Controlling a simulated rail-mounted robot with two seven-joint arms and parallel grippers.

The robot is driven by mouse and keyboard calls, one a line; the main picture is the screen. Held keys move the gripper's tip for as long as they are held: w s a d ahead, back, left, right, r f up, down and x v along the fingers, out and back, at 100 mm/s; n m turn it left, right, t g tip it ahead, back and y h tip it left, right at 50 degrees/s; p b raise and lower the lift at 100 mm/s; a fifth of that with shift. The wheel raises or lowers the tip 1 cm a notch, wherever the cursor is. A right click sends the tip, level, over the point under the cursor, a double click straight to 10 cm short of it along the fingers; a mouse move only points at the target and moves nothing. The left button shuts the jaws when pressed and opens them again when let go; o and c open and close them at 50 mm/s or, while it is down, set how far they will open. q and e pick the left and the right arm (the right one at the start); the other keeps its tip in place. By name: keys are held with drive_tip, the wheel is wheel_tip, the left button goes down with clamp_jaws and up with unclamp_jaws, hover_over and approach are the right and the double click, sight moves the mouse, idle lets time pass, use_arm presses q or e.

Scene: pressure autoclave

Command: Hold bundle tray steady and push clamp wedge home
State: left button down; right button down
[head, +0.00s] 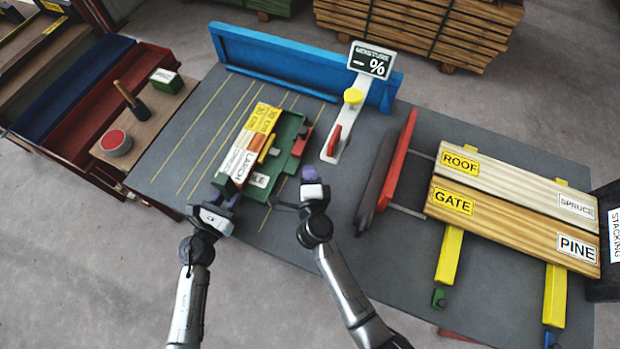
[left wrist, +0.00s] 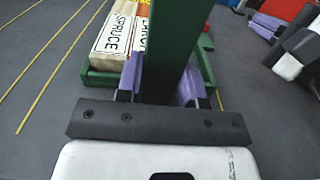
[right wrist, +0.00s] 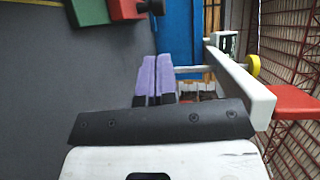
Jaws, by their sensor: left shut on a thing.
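The green bundle tray (head: 288,128) lies on the grey bench and holds short labelled boards, one marked LARCH (head: 243,158). My left gripper (head: 226,200) is at its near left end. In the left wrist view its purple fingers (left wrist: 160,80) are shut on an upright green part of the tray (left wrist: 177,40). A red block (head: 302,141), apparently the clamp wedge, sits at the tray's right side; it also shows in the right wrist view (right wrist: 124,8). My right gripper (head: 309,174) is right of the tray, apart from the wedge. Its fingers (right wrist: 155,78) are together and empty.
A white moisture meter stand (head: 345,125) with a yellow knob and red lever stands right of the tray. A blue fence (head: 300,62) runs along the back. A red bar (head: 398,160) and boards marked ROOF and GATE (head: 510,205) lie farther right. Bench left of the tray is clear.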

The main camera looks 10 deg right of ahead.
use_arm(q)
drive_tip(key=shift+d, duration=0.1)
use_arm(e)
drive_tip(key=shift+s+a+r, duration=0.1)
drive_tip(key=shift+s+a, duration=0.05)
drive_tip(key=shift+s, duration=0.9)
use_arm(q)
drive_tip(key=c, duration=0.7)
unclamp_jaws()
